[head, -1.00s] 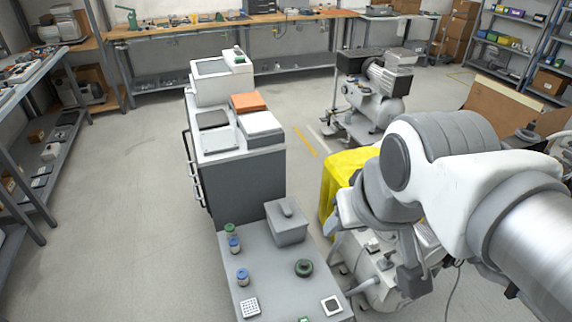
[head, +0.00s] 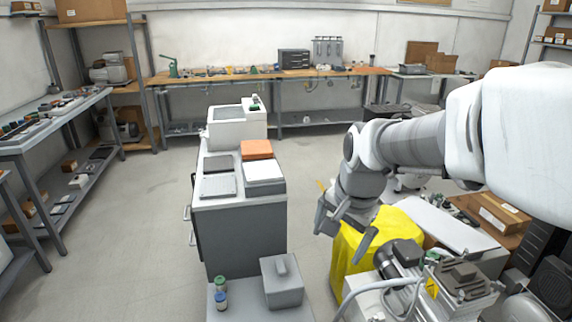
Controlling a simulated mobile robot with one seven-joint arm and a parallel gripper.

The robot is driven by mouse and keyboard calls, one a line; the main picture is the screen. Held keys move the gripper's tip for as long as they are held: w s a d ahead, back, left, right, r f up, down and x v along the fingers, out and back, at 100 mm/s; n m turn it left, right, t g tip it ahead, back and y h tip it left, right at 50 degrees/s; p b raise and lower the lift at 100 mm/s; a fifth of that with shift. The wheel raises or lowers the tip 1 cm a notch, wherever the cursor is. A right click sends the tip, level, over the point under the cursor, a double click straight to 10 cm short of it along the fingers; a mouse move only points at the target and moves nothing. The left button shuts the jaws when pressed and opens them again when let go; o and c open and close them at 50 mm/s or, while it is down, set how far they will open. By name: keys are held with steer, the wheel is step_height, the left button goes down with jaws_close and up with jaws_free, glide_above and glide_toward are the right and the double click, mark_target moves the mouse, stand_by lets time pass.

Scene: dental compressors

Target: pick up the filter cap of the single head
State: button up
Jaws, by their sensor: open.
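A compressor with a black motor (head: 402,256) and a grey finned head (head: 462,277) stands at the lower right. Small fittings sit on and around the head, but I cannot tell which one is the filter cap, nor be sure that this is the single head. My gripper (head: 343,247) is open and empty, pointing down. In the picture it is left of the compressor, in front of the yellow cover (head: 375,238). Its two fingers are apart, and nothing shows between them.
A grey cabinet (head: 240,235) with white boxes on top stands left of my gripper. A grey lidded box (head: 283,285) and small blue and green jars (head: 221,300) are on the low table in front. Cardboard boxes (head: 500,215) are at the right. Floor at the left is clear.

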steer(key=w+a+f+m+g+b, duration=0.1)
steer(key=w+a+f+m+b, duration=0.2)
steer(key=f, duration=0.5)
steer(key=w+a+f+m+g+b, duration=0.1)
steer(key=w+f+m, duration=0.1)
steer(key=w+f, duration=0.5)
steer(key=w+a+f+m+b, duration=0.1)
steer(key=w+f+m+b, duration=0.15)
steer(key=f, duration=0.75)
steer(key=f+m+b, duration=0.1)
steer(key=f, duration=0.7)
steer(key=w+a+f+m+b, duration=0.1)
steer(key=f+m+b, duration=0.1)
steer(key=f, duration=0.6)
steer(key=w+a+f+m+g+b, duration=0.1)
steer(key=f+b, duration=0.1)
steer(key=f, duration=0.6)
steer(key=shift+w+a+f+h, duration=0.1)
steer(key=shift+a+f+h, duration=0.15)
steer(key=shift+f+h, duration=0.15)
steer(key=shift+d+f+b, duration=0.1)
steer(key=shift+f+b, duration=1.2)
steer(key=shift+f, duration=1.85)
steer(key=shift+r, duration=0.1)
steer(key=c, duration=1.1)
